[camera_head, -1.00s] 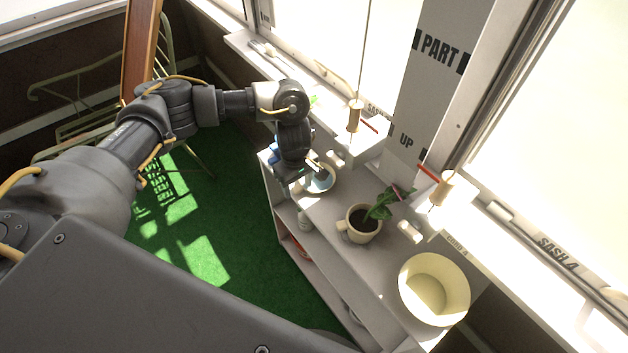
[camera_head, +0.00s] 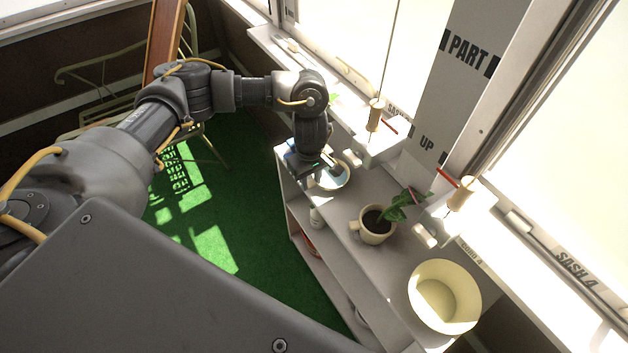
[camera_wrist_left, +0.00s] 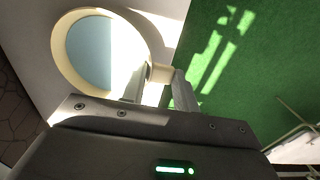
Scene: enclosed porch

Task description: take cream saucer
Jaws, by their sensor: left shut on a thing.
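The cream saucer (camera_head: 346,181) is a round dish with a cream rim and a pale blue inside, at the far end of the white shelf unit's top. My left gripper (camera_head: 328,167) is at its near-left rim, pointing down. In the left wrist view, the saucer's rim (camera_wrist_left: 72,72) runs between the fingers of my left gripper (camera_wrist_left: 158,82), one finger inside the dish and one outside. The gripper is shut on this rim. I cannot tell whether the saucer touches the shelf top or is slightly above it. My right gripper is not in view.
A potted plant in a cream mug (camera_head: 374,226) and a large cream pot (camera_head: 444,297) stand on the shelf unit (camera_head: 345,208). Spools (camera_head: 375,114) sit along the window sill on the right. Green carpet (camera_head: 225,200) lies left of the shelf, with a metal bench behind.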

